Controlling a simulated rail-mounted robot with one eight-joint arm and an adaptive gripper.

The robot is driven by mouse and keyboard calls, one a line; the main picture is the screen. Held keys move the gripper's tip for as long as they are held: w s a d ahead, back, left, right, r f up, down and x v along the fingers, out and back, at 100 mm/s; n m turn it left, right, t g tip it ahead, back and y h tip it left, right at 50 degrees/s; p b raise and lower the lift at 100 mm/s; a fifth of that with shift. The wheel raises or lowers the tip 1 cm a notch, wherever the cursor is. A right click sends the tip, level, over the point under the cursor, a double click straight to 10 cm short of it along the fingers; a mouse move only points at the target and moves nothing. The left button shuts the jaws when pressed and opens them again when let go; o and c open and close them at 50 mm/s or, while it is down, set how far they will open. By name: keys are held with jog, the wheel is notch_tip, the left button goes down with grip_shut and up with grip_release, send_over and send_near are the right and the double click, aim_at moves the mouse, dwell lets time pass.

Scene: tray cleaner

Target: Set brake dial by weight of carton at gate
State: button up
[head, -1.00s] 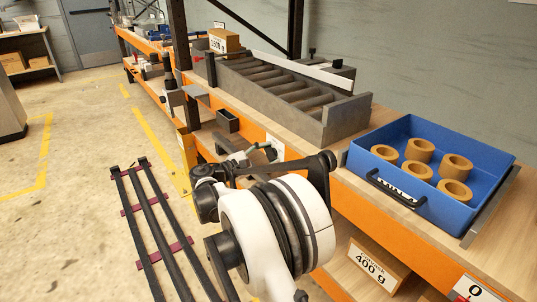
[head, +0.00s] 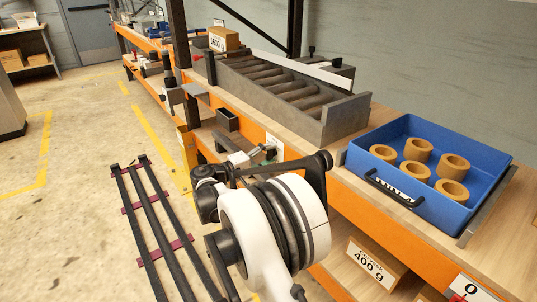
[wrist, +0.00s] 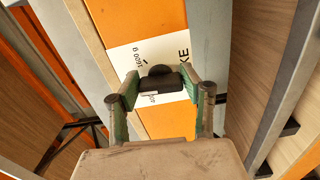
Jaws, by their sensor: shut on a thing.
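A brown carton (head: 224,39) with a white label that seems to read 1600 g stands at the far upper end of the grey roller conveyor (head: 290,87). The brake dial (wrist: 160,77) is a black knob in front of a white label plate (wrist: 125,60) on the orange beam. Printing there reads 1600 g and part of BRAKE, both turned sideways. My gripper (wrist: 162,84) has its green fingers shut on the dial, one on each side. In the head view my gripper (head: 262,155) is small at the beam, and the dial cannot be made out.
A blue bin (head: 431,143) with several tan rings sits right of the conveyor's lower end. A carton marked 400 g (head: 372,268) lies on the shelf below. A dark open box (head: 228,119) juts out left of my gripper. A black-railed rack (head: 150,220) stands on the floor.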

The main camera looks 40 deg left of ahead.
jog(key=m, duration=0.5)
jog(key=shift+f+m, duration=0.1)
jog(key=shift+m, duration=0.2)
jog(key=m, duration=0.5)
jog(key=shift+a+f, duration=0.1)
jog(key=shift+a, duration=0.05)
jog(key=shift+m, duration=0.3)
jog(key=o, duration=1.1)
jog(key=shift+o, duration=0.2)
jog(key=v, duration=1.2)
